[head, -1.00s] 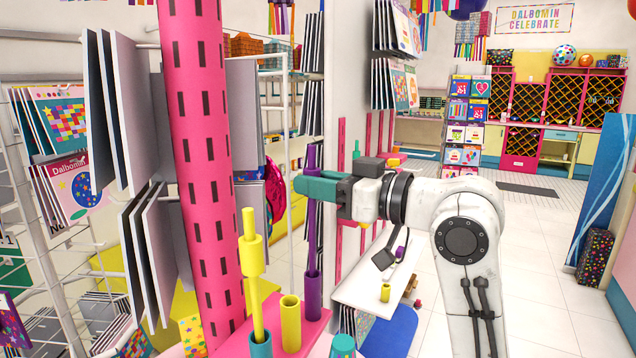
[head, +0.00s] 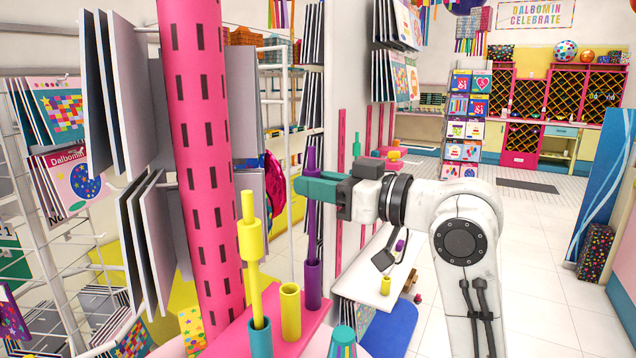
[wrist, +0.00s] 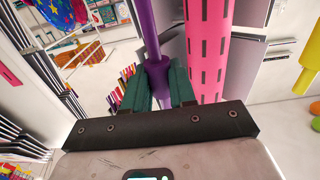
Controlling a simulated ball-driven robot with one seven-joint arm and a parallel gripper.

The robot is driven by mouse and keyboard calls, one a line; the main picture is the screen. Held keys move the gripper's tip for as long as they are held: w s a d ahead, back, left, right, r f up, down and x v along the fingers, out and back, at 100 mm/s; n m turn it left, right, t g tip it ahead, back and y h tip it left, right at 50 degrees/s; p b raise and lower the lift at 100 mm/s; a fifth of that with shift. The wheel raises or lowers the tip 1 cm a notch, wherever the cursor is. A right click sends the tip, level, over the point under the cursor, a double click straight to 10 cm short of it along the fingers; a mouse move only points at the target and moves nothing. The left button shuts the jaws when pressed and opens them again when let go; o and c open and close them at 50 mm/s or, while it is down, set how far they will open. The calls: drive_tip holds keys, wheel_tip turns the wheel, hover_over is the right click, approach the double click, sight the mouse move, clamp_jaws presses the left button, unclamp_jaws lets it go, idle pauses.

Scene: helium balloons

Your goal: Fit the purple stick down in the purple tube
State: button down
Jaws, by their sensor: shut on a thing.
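The purple stick (head: 312,225) stands roughly upright, with a thin top and a thicker collar. My gripper (head: 311,187) is shut on it near the collar, its teal fingers on either side. In the wrist view the stick (wrist: 147,30) rises from between the fingers (wrist: 157,85). The purple tube (head: 313,288) stands on the pink board (head: 275,335) below my gripper. The stick's lower end meets the tube's mouth in the head view. I cannot tell how deep it is inside.
A yellow tube (head: 291,315) stands left of the purple tube. A yellow stick (head: 250,240) stands in a teal tube (head: 261,340) further left. A pink column (head: 205,170) rises close behind these. A white table (head: 385,270) is to the right; open floor lies further right.

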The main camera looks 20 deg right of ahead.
drive_tip(key=shift+f+b, duration=0.65)
drive_tip(key=shift+f, duration=0.35)
drive_tip(key=c, duration=0.8)
unclamp_jaws()
drive_tip(key=shift+c, duration=0.2)
drive_tip(key=v, duration=0.8)
